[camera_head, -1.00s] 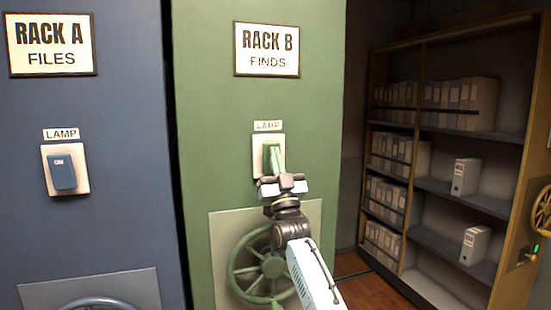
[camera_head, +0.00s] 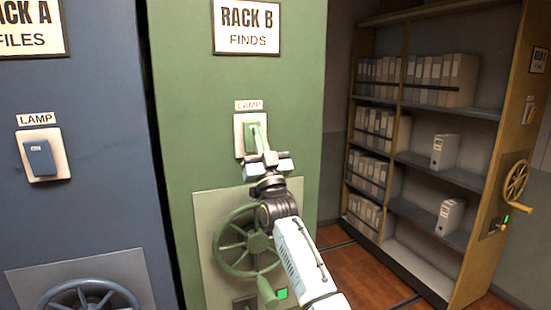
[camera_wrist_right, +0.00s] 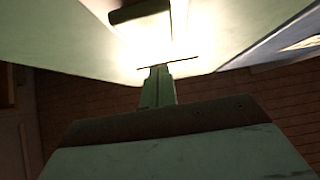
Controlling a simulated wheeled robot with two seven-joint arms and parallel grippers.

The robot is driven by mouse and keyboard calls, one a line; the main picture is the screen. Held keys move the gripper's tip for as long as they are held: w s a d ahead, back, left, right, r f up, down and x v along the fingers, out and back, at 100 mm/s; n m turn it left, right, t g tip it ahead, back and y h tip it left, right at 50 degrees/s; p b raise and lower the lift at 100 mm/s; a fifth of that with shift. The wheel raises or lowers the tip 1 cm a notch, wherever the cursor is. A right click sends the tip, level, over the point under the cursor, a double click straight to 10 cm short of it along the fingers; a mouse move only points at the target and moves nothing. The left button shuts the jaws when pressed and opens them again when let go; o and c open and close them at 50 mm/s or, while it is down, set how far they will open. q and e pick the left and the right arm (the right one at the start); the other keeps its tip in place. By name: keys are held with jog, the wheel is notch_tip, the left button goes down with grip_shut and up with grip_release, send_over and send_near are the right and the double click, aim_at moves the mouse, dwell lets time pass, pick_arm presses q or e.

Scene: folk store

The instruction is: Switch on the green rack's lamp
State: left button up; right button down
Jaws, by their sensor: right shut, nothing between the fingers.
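The green rack (camera_head: 185,100), signed RACK B FINDS, stands in the middle of the head view. Its lamp switch (camera_head: 239,146) is a green rocker on a pale plate under a LAMP label (camera_head: 249,105). My right gripper (camera_head: 257,130) is shut and empty, with its slim green fingers in front of the rocker and partly covering it. I cannot tell whether the tips touch it. In the right wrist view the shut fingers (camera_wrist_right: 158,72) point at a brightly lit pale surface (camera_wrist_right: 205,45). My left gripper is not in view.
A green handwheel (camera_head: 219,238) is below the switch, behind my right arm, with a green light (camera_head: 282,294) beside its handle. A blue rack (camera_head: 85,120) with its own lamp switch (camera_head: 40,157) stands left. Open shelves (camera_head: 475,112) with binders stand right, across clear floor.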

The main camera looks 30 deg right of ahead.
pick_arm(q)
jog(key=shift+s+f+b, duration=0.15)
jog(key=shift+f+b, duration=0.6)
jog(key=shift+b, duration=0.35)
pick_arm(e)
jog(key=s+a+f, duration=0.1)
jog(key=s+f, duration=0.4)
jog(key=s, duration=0.4)
jog(key=shift+s+a+f, duration=0.15)
jog(key=shift+a+f, duration=0.05)
jog(key=shift+f, duration=0.2)
